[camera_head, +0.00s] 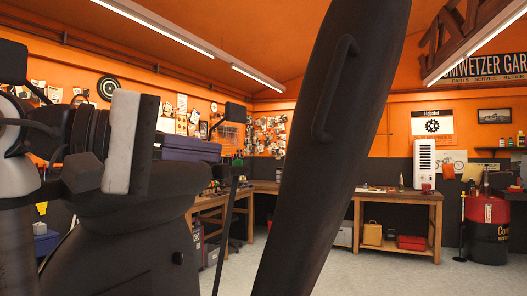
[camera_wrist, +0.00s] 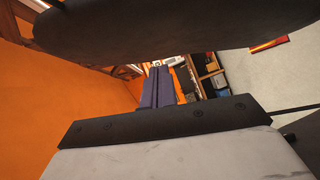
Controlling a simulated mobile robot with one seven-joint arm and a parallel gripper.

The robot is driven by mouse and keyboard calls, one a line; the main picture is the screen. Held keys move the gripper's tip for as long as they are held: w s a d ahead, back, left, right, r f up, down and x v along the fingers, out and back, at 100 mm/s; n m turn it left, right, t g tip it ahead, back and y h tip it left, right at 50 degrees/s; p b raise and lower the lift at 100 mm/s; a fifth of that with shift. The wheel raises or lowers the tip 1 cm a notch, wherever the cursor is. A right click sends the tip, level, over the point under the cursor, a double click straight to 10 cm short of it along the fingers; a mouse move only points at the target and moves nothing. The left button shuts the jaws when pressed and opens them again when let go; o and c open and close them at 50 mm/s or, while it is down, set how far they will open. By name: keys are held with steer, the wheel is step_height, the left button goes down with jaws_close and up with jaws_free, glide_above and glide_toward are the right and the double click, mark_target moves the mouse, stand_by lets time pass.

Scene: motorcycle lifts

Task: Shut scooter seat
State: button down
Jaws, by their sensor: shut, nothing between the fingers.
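The scooter seat (camera_head: 335,150) is a long dark panel, raised steeply and leaning slightly right at its top in the head view. A dark handle shows on its upper face. In the wrist view a dark rounded shape across the top (camera_wrist: 170,28) looks like the seat. My gripper (camera_head: 130,143), with a pale block and dark parts, is left of the seat in the head view, with a visible gap between them in the picture. It is shut and empty. In the wrist view its pale and dark end (camera_wrist: 185,135) fills the bottom. The seat's hinge and lower end are hidden.
A dark body, apparently the scooter's (camera_head: 140,245), stands below my gripper, with a mirror (camera_head: 237,112) on a stalk nearby. A purple case (camera_head: 185,148) is behind. A wooden workbench (camera_head: 400,197) and a red-black drum (camera_head: 488,230) stand far right. Floor is open at right.

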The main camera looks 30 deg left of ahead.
steer(key=w+d+f+p, duration=0.1)
steer(key=w+d+p, duration=0.1)
steer(key=w+d, duration=0.2)
steer(key=shift+w+d+f, duration=0.2)
steer(key=shift+w+d, duration=0.15)
steer(key=shift+d, duration=0.95)
